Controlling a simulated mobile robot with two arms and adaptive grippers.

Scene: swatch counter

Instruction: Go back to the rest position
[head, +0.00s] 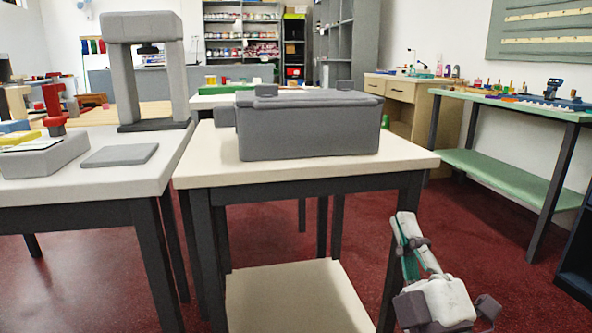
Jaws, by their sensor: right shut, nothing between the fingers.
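My right gripper (405,226) shows at the lower right, in front of the red floor and beside the right front leg of the cream table. Its fingers are together with nothing held, and it points upward. It looks apart from the table. My left gripper is not in view.
A grey box (310,130) sits on the cream table (215,165), which has a lower shelf (295,298). A grey table (90,190) at left bears a grey arch frame (180,80) and a flat grey plate (120,155). Red floor (480,240) is open at right, before a green-topped bench (500,103).

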